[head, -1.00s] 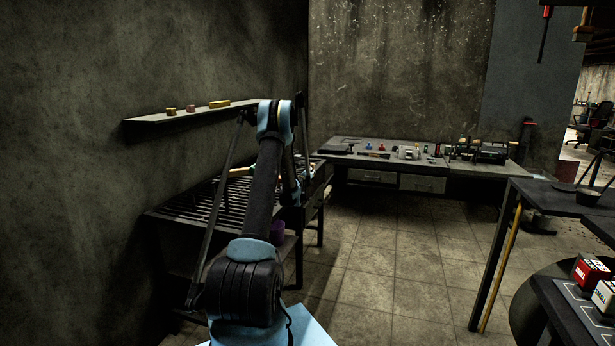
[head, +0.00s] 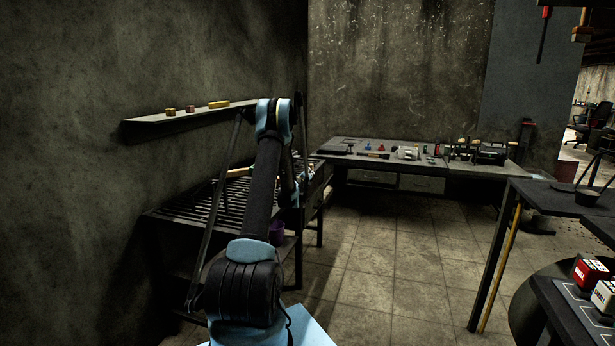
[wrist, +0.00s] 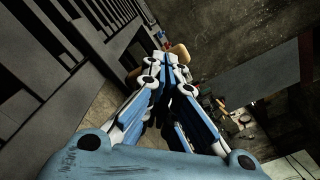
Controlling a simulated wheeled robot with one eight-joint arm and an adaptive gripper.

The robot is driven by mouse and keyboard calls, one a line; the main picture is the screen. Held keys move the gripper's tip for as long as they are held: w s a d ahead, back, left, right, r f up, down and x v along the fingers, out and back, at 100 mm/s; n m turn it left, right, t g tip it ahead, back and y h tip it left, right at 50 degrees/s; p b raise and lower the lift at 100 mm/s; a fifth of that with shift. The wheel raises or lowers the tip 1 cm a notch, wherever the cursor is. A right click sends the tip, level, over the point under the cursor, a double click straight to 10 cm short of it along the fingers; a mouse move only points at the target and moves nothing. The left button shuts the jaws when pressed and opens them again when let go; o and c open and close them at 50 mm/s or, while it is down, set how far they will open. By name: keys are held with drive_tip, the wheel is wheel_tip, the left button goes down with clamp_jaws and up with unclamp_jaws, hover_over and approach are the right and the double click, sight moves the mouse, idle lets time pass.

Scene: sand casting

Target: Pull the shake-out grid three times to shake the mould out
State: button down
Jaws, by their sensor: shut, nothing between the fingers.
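The shake-out grid (head: 185,208), a dark rack of parallel bars, lies on its frame against the left wall in the head view. Its bars (wrist: 85,50) also show at the upper left of the wrist view. A tan, wood-like piece (wrist: 178,50) lies just beyond my fingertips, with another tan bit to their left; I cannot tell whether they are one handle or touch the fingers. My gripper (wrist: 173,62) is shut, its blue-and-white fingers meeting beside the grid's edge. In the head view my arm hides most of the gripper and part of the grid. The mould cannot be made out.
A wall shelf (head: 165,123) with small blocks hangs above the grid. A workbench with tools (head: 455,170) stands at the back, and dark tables (head: 565,201) at the right. The tiled floor between is clear.

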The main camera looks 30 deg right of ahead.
drive_tip(key=shift+s+a, duration=0.1)
drive_tip(key=shift+a, duration=0.05)
idle(0.3)
drive_tip(key=shift+w+d, duration=0.45)
drive_tip(key=shift+d, duration=0.1)
drive_tip(key=shift+w+d, duration=0.45)
drive_tip(key=shift+d, duration=0.1)
idle(0.3)
drive_tip(key=v, duration=0.4)
drive_tip(key=shift+a, duration=0.1)
idle(0.4)
